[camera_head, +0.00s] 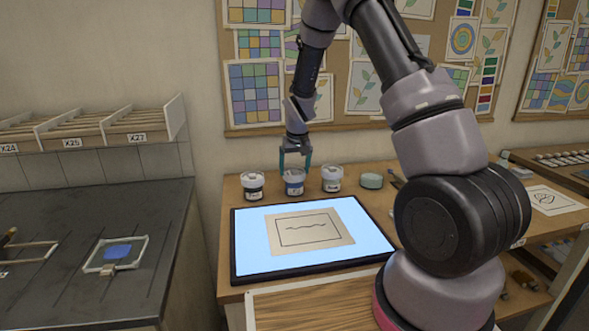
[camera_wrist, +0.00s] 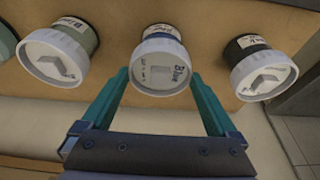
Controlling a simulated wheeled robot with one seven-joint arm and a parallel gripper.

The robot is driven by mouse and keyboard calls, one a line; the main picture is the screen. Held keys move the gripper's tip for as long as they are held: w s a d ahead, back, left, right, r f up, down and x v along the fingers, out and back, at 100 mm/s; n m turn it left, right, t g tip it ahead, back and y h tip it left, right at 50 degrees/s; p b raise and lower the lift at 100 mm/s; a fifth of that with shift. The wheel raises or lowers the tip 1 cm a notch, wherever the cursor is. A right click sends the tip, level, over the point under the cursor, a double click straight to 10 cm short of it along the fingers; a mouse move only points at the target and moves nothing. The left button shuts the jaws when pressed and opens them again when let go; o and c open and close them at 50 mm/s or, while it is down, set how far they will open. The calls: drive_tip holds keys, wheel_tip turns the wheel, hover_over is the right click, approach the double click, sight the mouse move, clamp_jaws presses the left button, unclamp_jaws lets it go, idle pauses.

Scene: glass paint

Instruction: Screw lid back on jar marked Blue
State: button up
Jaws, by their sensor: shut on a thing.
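The middle jar (camera_head: 294,188) is blue with a white lid and a pale label. In the wrist view its white lid (camera_wrist: 160,72) carries lettering that looks like "Blue" and sits over the jar mouth; I cannot tell how tightly it is seated. My gripper (camera_head: 295,163) points down over this jar with a teal finger on each side of the lid. The fingers also show in the wrist view (camera_wrist: 160,80), shut on the lid. Most of the jar's body is hidden under the lid in the wrist view.
A black jar (camera_head: 253,187) and a grey-green jar (camera_head: 332,180), both white-lidded, stand close on either side. A teal round container (camera_head: 371,181) is further right. A lit light panel (camera_head: 355,215) with a paper drawing lies in front. The pinboard wall is behind.

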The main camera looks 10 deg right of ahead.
drive_tip(key=m, duration=0.2)
drive_tip(key=shift+a+m+h, duration=0.2)
drive_tip(key=shift+m+h, duration=0.1)
drive_tip(key=shift+h, duration=0.1)
drive_tip(key=m, duration=0.2)
drive_tip(key=shift+d+m+h, duration=0.15)
drive_tip(key=shift+m+h, duration=0.15)
drive_tip(key=shift+h, duration=0.1)
drive_tip(key=shift+f, duration=0.1)
drive_tip(key=shift+a+m+g, duration=0.2)
drive_tip(key=shift+m+g, duration=0.1)
drive_tip(key=shift+m, duration=0.4)
drive_tip(key=m+h, duration=0.1)
drive_tip(key=m, duration=0.2)
drive_tip(key=shift+d+m+g, duration=0.1)
drive_tip(key=shift+m+g, duration=0.3)
